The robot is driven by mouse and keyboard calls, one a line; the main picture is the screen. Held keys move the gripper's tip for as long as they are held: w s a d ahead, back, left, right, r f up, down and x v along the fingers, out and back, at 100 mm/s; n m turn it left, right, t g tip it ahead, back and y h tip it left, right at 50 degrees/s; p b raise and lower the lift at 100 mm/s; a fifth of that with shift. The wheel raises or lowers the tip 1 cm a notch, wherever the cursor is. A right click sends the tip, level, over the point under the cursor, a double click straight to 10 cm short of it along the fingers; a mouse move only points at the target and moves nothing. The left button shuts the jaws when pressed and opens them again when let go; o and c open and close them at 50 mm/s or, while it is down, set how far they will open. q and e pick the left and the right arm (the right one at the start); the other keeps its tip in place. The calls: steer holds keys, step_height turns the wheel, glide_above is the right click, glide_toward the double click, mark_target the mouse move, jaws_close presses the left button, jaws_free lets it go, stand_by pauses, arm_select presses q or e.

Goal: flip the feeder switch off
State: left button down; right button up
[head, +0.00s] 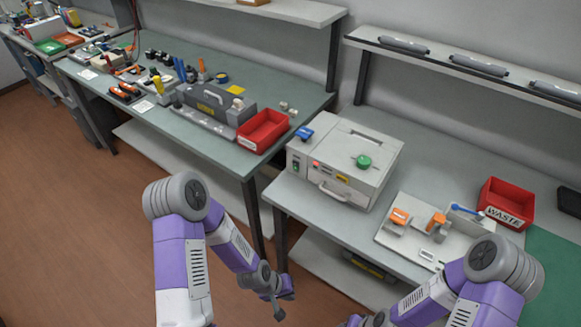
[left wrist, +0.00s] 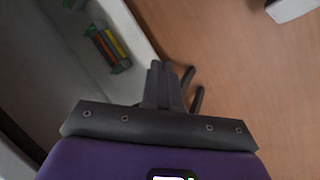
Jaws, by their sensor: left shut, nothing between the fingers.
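The feeder (head: 345,160) appears to be the beige box machine on the right-hand bench. A small green switch (head: 296,167) sits on its narrow left face, below a blue part (head: 305,134); whether it is on or off is too small to tell. My left gripper (head: 278,309) is shut and empty, low in front of the bench and well apart from the feeder. Its fingers also show in the left wrist view (left wrist: 168,82), over the floor beside a pale shelf. My right gripper (head: 368,320) is only partly visible at the bottom edge, and its fingers cannot be made out.
A red bin (head: 263,130) stands on the left bench, near a gap between the benches. A white fixture board (head: 430,240) and a red waste bin (head: 505,203) are right of the feeder. A lower shelf holds a striped item (left wrist: 108,48). Floor (head: 80,240) is clear at left.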

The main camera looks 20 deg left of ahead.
mark_target(295, 167)
arm_select(q)
steer(key=w+a+r+n+t, duration=0.35)
steer(key=w+r, duration=0.55)
steer(key=w, duration=0.3)
steer(key=w+a+r+n+t+b, duration=0.1)
steer(key=w+a+r+n+t, duration=0.1)
steer(key=r, duration=0.7)
steer(key=w+a+r+n+t+y, duration=0.1)
steer(key=w+a+r+n, duration=0.3)
steer(key=r, duration=0.6)
steer(key=w+a, duration=0.2)
steer(key=w, duration=0.1)
steer(key=shift+a+r+t+b, duration=0.3)
steer(key=shift+t+b, duration=0.05)
steer(key=b+x, duration=0.3)
steer(key=x, duration=0.8)
steer(key=shift+s, duration=0.15)
steer(key=shift+w+d+r, duration=0.15)
steer(key=shift+w, duration=0.4)
steer(key=shift+w+d+r, duration=0.15)
steer(key=shift+w+r, duration=0.05)
steer(key=shift+w, duration=0.3)
steer(key=shift+w+d+r, duration=0.15)
steer(key=shift+w+d, duration=0.05)
steer(key=shift+w, duration=0.45)
